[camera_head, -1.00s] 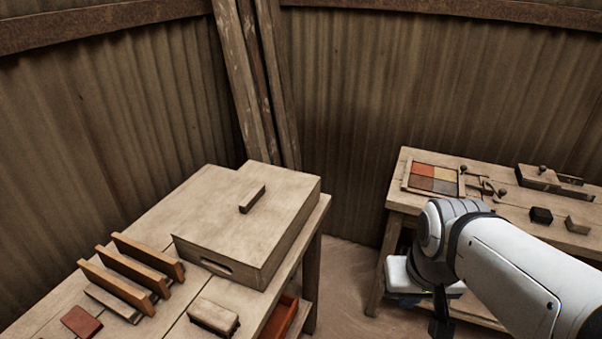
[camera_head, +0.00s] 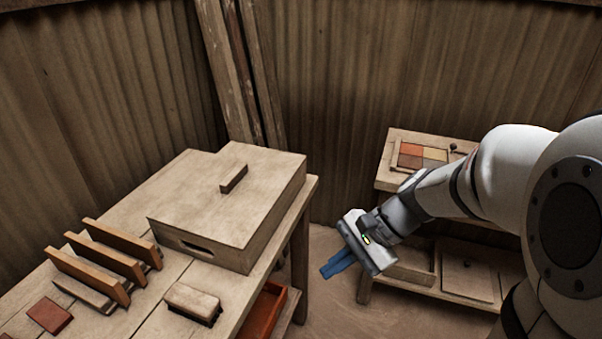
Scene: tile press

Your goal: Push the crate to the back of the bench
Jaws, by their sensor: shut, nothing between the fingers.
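The crate (camera_head: 225,215) is a pale wooden box with a closed lid, a dark bar handle on top and a slot in its front face. It sits on the left bench (camera_head: 160,318), near the right edge, with some bare bench top behind it at the left. My gripper (camera_head: 337,264) has blue fingers, shut and empty. It hangs in the gap between the two benches, to the right of the crate and apart from it.
A brush (camera_head: 193,303) lies in front of the crate. A rack of upright boards (camera_head: 105,262) and a red tile (camera_head: 50,315) are to its left. A second bench (camera_head: 384,172) with coloured tiles stands at the right.

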